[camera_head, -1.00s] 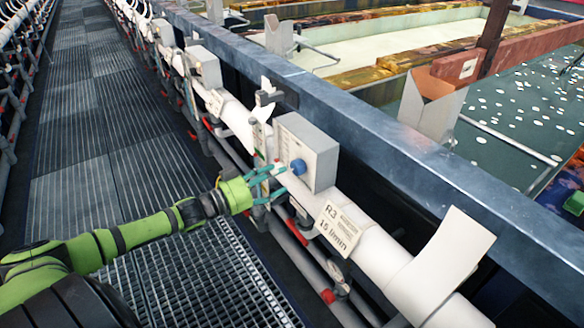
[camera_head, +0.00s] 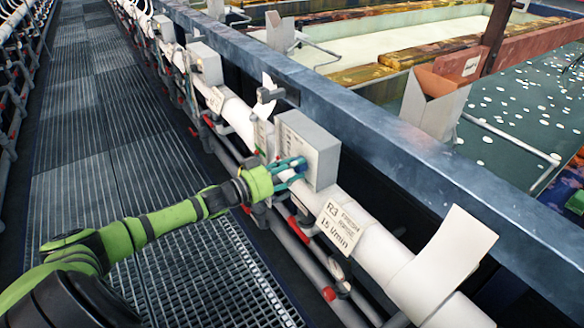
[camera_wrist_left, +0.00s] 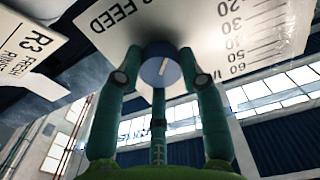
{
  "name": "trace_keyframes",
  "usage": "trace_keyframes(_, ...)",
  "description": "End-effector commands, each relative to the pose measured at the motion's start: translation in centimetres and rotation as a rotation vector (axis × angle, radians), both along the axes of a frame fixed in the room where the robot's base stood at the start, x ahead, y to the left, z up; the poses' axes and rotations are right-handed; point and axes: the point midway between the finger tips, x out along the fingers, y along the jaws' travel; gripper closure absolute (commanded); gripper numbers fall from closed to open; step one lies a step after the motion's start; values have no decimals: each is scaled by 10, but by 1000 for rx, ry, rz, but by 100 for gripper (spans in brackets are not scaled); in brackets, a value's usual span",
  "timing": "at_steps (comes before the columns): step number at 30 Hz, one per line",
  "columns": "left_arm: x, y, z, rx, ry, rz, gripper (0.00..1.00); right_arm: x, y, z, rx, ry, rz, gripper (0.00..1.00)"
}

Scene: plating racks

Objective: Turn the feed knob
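The blue feed knob (camera_head: 301,166) is on the front of a grey control box (camera_head: 315,145) on the white pipe. In the left wrist view the knob (camera_wrist_left: 161,72) fills the space between the fingertips, with a pale pointer line on its face. My left gripper (camera_head: 290,171) has teal fingers at the box front. In the wrist view its fingers (camera_wrist_left: 158,65) flank the knob on both sides, with a third below; the tips appear to meet its rim. Printed "FEED" and a number scale show on the panel behind it. My right gripper is out of view.
An "R3 15 l/min" label (camera_head: 343,227) hangs on the white pipe (camera_head: 378,250) right of the box. A bent white plate (camera_head: 445,260) stands farther right. A metal tank rim (camera_head: 400,150) runs behind. The grated walkway (camera_head: 110,180) is clear on the left.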

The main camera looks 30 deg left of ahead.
Motion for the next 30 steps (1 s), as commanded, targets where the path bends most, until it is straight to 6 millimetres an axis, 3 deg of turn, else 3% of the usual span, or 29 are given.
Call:
trace_keyframes(14, 0, 0, 1, 62, -28, 0, 93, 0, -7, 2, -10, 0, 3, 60)
trace_keyframes(30, 0, 0, 1, 476, -200, 1, 93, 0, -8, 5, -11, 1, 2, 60)
